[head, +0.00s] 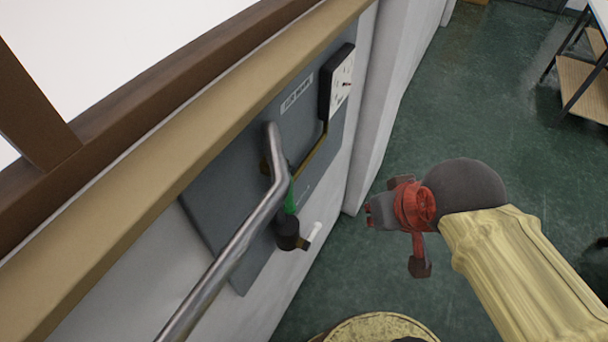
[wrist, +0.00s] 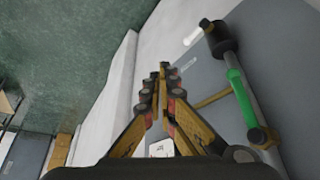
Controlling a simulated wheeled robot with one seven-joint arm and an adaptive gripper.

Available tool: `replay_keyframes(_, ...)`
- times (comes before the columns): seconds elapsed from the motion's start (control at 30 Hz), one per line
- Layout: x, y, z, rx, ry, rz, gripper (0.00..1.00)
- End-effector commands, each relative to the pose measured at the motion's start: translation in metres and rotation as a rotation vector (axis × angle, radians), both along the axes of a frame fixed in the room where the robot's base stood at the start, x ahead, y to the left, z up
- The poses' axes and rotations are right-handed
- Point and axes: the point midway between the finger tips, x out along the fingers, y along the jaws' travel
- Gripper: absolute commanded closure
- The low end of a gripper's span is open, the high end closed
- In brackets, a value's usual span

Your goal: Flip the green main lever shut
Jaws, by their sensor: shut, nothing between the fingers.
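The green main lever (head: 290,198) is on a grey panel (head: 215,195) on the wall, partly hidden behind a metal rail in the head view. Its dark knob end (head: 287,234) is at the lower end. In the wrist view the green lever (wrist: 240,95) runs from a brass pivot (wrist: 262,136) to a black knob (wrist: 216,38), to the right of my gripper. My gripper (head: 369,213) is to the right of the panel in the head view, apart from the lever. Its fingers (wrist: 162,70) are shut together and empty in the wrist view.
A bent metal rail (head: 240,235) crosses in front of the panel. A white gauge (head: 341,85) and a label plate (head: 297,93) are on the panel's upper part. A white peg (head: 315,232) is beside the knob. Green floor (head: 430,120) is open to the right.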

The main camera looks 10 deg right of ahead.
Motion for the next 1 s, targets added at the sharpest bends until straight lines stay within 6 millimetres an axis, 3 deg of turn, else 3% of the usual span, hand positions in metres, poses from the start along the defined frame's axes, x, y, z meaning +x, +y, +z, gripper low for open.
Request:
replay_keyframes(0.17, 0.019, 0.006, 0.028, 0.053, 0.070, -0.065, 1.00)
replay_keyframes(0.3, 0.047, 0.016, 0.056, 0.124, 0.174, -0.170, 1.00)
replay_keyframes(0.5, 0.089, 0.031, 0.080, 0.214, 0.333, -0.351, 1.00)
replay_keyframes(0.8, 0.140, 0.055, 0.090, 0.292, 0.562, -0.633, 1.00)
replay_keyframes(1.0, 0.157, 0.066, 0.083, 0.307, 0.654, -0.764, 1.00)
